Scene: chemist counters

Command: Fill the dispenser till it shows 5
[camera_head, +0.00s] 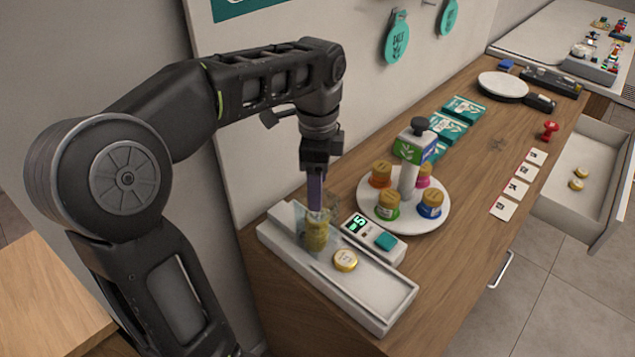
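The dispenser (375,322) is a long pale tray on the counter's near end. Beside it a small unit has a green-lit display (355,224), which seems to read 5 with a mark before it, and a teal button (385,241). A clear container stands at the tray's left end with gold pieces (316,232) in or behind it. One gold disc (345,260) lies flat on the tray. My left gripper (316,205) points down over the clear container, with its purple-grey tip at the gold pieces. Whether it grips one is hidden. My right gripper is out of view.
A round white turntable (440,217) holds several gold-lidded jars around a post. An open drawer (566,205) at right holds two gold discs.

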